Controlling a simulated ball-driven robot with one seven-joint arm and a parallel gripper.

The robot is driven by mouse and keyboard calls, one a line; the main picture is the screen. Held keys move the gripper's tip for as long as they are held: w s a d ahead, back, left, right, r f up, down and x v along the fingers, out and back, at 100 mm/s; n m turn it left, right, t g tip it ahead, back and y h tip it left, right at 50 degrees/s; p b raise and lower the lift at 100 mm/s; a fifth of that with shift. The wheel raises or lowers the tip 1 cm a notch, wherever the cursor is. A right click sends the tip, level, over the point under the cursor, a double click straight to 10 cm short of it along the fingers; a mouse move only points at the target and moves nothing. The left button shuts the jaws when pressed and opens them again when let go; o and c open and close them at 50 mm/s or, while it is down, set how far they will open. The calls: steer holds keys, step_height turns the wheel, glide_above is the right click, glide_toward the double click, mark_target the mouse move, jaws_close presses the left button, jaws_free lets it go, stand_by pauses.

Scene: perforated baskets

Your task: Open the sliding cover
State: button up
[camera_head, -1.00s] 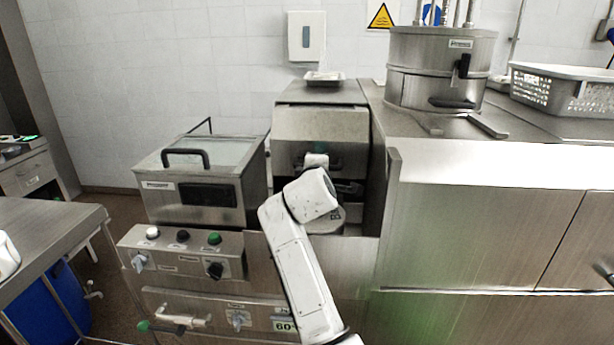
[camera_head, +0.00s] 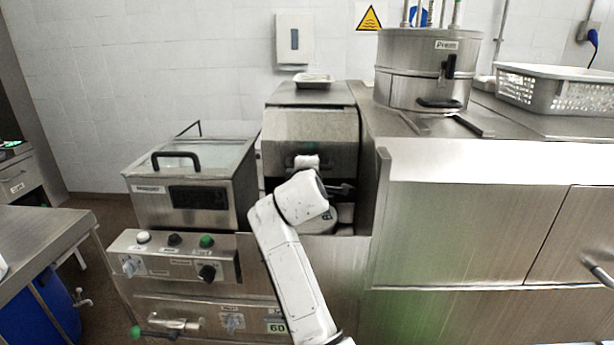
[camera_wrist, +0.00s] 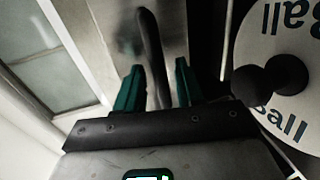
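A steel cover (camera_head: 312,130) forms the sloped upper front of the middle unit in the head view. In the wrist view, a steel panel (camera_wrist: 105,25) carries a dark upright bar handle (camera_wrist: 150,45); it appears to be this cover. My gripper (camera_wrist: 157,88) has its two teal fingers apart, one on each side of the handle's lower part. I see no firm closing on the handle, and contact is unclear. In the head view my white arm hides most of the gripper and the handle.
A white disc with lettering (camera_wrist: 280,75) and a dark knob is close on the right in the wrist view. A glass-lidded machine (camera_head: 190,180) stands left. A steel pot (camera_head: 425,75) and a perforated basket (camera_head: 560,90) stand on the right counter. A small tray (camera_head: 313,80) lies on top.

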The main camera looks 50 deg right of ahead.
steer(key=b+v, duration=0.1)
steer(key=v, duration=0.8)
steer(key=shift+s+a, duration=0.1)
steer(key=shift+a, duration=0.05)
